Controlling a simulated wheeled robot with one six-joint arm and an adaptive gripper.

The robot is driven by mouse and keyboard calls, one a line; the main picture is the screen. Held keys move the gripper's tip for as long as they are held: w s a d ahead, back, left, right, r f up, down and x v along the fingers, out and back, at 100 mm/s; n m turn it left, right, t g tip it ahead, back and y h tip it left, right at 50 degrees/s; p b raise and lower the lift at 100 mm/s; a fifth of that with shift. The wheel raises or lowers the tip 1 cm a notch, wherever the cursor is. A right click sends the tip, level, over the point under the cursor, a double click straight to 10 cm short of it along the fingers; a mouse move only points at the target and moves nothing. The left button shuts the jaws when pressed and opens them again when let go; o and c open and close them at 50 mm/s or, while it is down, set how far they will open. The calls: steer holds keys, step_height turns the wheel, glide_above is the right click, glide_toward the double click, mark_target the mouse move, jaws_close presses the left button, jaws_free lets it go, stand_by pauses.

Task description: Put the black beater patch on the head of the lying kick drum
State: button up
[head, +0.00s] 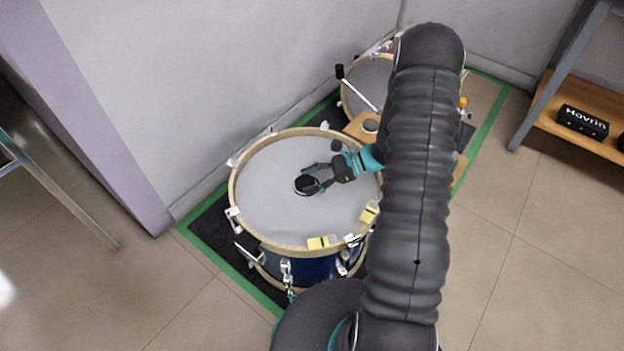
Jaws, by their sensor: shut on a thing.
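The kick drum (270,175) lies on its side rim with its pale grey head facing up and a light wooden hoop around it. My gripper (313,180) reaches in from the right over the middle of the head. It is shut on the black beater patch (305,185), a small dark disc. The patch is over or on the head near its centre; I cannot tell whether it touches the head. Part of the drum's right edge is hidden by my arm.
A smaller drum (368,82) stands behind. A dark mat (212,226) with green tape edging lies under the drums. A wall is close behind, and a shelf (582,118) with a black box stands at right.

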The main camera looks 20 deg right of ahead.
steer(key=shift+f, duration=0.15)
steer(key=o, duration=1)
